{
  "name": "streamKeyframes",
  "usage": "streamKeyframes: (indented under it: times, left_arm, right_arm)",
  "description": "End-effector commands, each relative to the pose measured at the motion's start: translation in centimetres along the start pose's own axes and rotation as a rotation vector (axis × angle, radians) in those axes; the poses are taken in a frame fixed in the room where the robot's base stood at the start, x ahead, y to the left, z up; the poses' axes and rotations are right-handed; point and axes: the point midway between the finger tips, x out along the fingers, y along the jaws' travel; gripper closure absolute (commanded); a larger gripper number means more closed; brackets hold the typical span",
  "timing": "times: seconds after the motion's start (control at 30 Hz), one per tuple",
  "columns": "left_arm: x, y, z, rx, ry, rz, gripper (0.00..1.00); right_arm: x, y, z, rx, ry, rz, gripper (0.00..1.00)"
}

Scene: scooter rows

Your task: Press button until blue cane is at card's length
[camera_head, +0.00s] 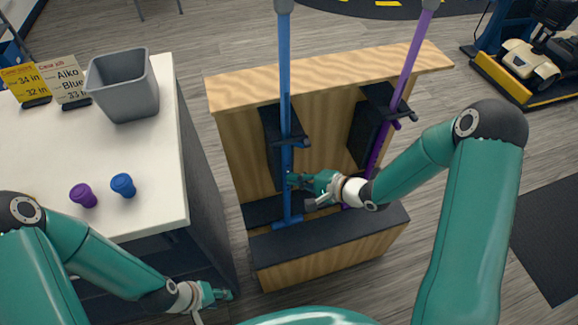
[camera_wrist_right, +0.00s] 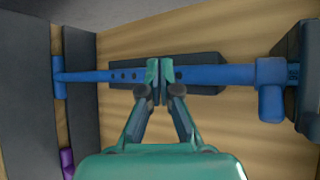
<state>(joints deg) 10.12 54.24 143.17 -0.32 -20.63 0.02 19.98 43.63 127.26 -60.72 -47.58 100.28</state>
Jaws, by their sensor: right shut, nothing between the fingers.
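The blue cane (camera_head: 284,95) stands upright in the left bay of a wooden stand; its foot rests near the stand's base. In the right wrist view its shaft (camera_wrist_right: 105,76) runs sideways, with a row of dark holes. My right gripper (camera_head: 296,180) is at the lower shaft. Its closed fingertips (camera_wrist_right: 159,72) lie over the shaft and hide part of it, with nothing between them; I cannot tell whether they touch the button. A card (camera_head: 70,82) reads "Aiko", "Blue" and seemingly "33 in". My left gripper (camera_head: 218,296) hangs low beside the white table; its opening is unclear.
A purple cane (camera_head: 407,70) stands in the right bay of the wooden stand (camera_head: 330,72). The white table (camera_head: 50,150) holds a grey bin (camera_head: 125,88), a second card (camera_head: 25,82), and purple (camera_head: 83,196) and blue (camera_head: 123,186) small pieces. Scooters stand at the upper right.

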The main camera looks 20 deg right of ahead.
Motion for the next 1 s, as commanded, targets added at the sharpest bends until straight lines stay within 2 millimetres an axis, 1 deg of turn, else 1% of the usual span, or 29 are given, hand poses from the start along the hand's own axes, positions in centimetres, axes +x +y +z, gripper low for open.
streamKeyframes:
  times: [0.2,0.4,1.0]
  left_arm:
    - [0.1,0.0,0.0,0.0,0.0,0.0,0.6]
    - [0.1,0.0,0.0,0.0,0.0,0.0,0.6]
    - [0.1,0.0,0.0,0.0,0.0,0.0,0.6]
  right_arm:
    - [-1.6,1.2,1.1,0.002,0.0,0.001,1.0]
    - [-2.6,1.9,2.0,0.001,-0.001,0.0,1.0]
    - [-2.8,2.0,2.1,0.0,-0.001,0.0,1.0]
